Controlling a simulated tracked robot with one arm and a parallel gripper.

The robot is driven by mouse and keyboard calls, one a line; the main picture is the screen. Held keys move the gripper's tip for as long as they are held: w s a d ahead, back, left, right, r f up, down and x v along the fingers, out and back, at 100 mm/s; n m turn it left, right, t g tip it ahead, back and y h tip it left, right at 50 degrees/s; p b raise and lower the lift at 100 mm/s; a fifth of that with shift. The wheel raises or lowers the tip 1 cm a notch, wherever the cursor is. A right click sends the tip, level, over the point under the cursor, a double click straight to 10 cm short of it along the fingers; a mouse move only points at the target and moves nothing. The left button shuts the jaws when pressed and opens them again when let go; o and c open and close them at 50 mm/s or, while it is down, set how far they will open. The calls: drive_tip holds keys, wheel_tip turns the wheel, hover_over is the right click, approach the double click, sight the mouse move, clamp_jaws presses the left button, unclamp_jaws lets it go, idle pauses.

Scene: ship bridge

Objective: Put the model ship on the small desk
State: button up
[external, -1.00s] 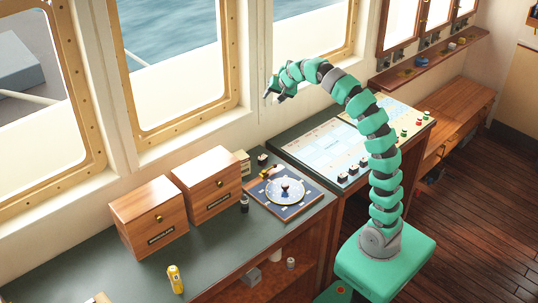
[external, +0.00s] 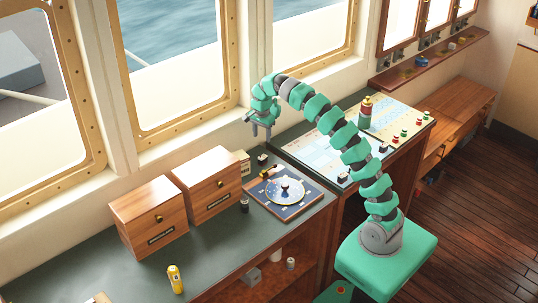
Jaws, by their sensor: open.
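My gripper (external: 262,131) points down with its fingers apart and empty. It hangs in front of the window wall, near the gap between the long counter and the console, above the surfaces. I cannot make out a model ship for certain. A small blue object (external: 423,48) on the wall shelf is too small to identify. A low wooden desk (external: 465,100) stands at the right beyond the console; its top looks bare, and I cannot tell if it is the small desk.
The green counter (external: 225,255) holds two wooden boxes (external: 150,212), a yellow can (external: 175,279) and a blue dial board (external: 301,204). A red and dark bottle-like object (external: 366,112) stands on the console (external: 312,152). The wall shelf (external: 395,77) holds several small items.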

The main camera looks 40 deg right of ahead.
hover_over(263, 157)
drive_tip(key=f, duration=0.7)
drive_tip(key=shift+s+a+f, duration=0.25)
drive_tip(key=shift+a+f, duration=0.1)
drive_tip(key=shift+a, duration=0.05)
drive_tip(key=shift+w+d+f+b, duration=0.15)
drive_tip(key=shift+f+b, duration=0.1)
drive_tip(key=shift+f, duration=1.1)
drive_tip(key=shift+w+d+f+b, duration=0.15)
drive_tip(key=shift+f+b, duration=0.1)
drive_tip(key=shift+f, duration=1.1)
drive_tip(key=c, duration=1.1)
drive_tip(key=shift+c, duration=0.2)
drive_tip(key=shift+r, duration=0.1)
